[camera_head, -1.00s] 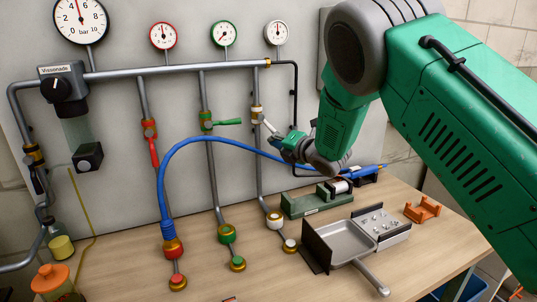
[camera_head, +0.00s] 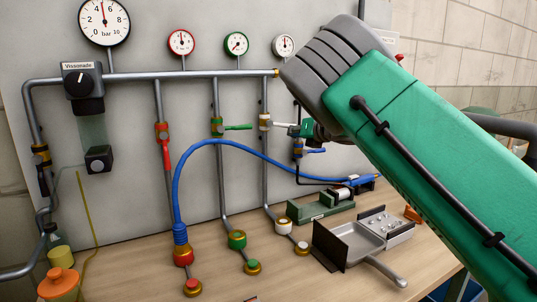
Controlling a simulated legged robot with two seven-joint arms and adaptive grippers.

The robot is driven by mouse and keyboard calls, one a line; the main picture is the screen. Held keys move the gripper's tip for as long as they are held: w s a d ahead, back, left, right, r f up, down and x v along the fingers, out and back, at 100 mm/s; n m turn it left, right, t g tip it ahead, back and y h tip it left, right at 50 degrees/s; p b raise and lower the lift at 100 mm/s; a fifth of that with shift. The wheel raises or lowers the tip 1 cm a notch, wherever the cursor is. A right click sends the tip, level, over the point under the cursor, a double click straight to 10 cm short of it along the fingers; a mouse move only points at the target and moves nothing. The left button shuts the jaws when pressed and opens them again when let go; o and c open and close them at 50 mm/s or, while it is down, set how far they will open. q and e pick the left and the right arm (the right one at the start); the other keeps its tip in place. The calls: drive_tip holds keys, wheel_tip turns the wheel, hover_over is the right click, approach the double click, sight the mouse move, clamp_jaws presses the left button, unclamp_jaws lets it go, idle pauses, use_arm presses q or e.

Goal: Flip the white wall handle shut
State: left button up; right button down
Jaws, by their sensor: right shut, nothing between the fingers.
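The white wall handle (camera_head: 283,124) sticks out to the right from its white and brass valve (camera_head: 265,121) on the third vertical pipe. It lies close to level, with a slight downward tilt. My right gripper (camera_head: 297,130) is at the handle's right end, shut with nothing held. Whether it touches the handle I cannot tell. Most of this gripper and its wrist is hidden behind my green right arm. My left gripper is not in view.
A green handle (camera_head: 238,127) points right and a red handle (camera_head: 164,160) hangs down on neighbouring pipes. A blue handle (camera_head: 315,150) sits just below my gripper. A blue hose (camera_head: 240,147) arcs in front of the pipes. A metal tray (camera_head: 352,240) stands on the bench.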

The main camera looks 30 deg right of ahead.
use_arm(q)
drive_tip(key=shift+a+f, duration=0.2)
use_arm(e)
drive_tip(key=shift+a+r, duration=0.15)
drive_tip(key=shift+r, duration=0.6)
